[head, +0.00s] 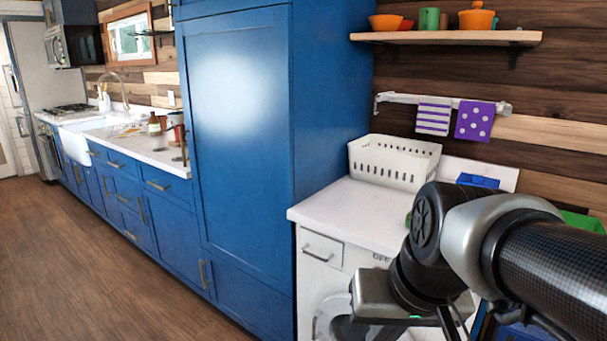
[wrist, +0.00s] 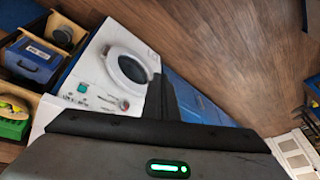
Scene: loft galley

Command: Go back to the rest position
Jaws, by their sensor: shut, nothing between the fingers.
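My gripper (wrist: 160,88) is shut and empty in the wrist view. Its dark fingers point away from the camera, over the floor and the white washer front. In the head view my arm reaches in from the right edge, and the gripper hangs low in front of the washer (head: 335,277), partly cut off by the bottom edge. The washer with its round door (wrist: 130,68) also shows in the wrist view. I see no object held.
A white basket (head: 393,162) stands on the white worktop beside the tall blue cabinet (head: 240,130). A blue box (wrist: 35,60) and a green box (wrist: 12,129) sit in wooden cubbies. Above is a shelf (head: 450,37) with bowls. The wooden floor (head: 90,250) is clear at left.

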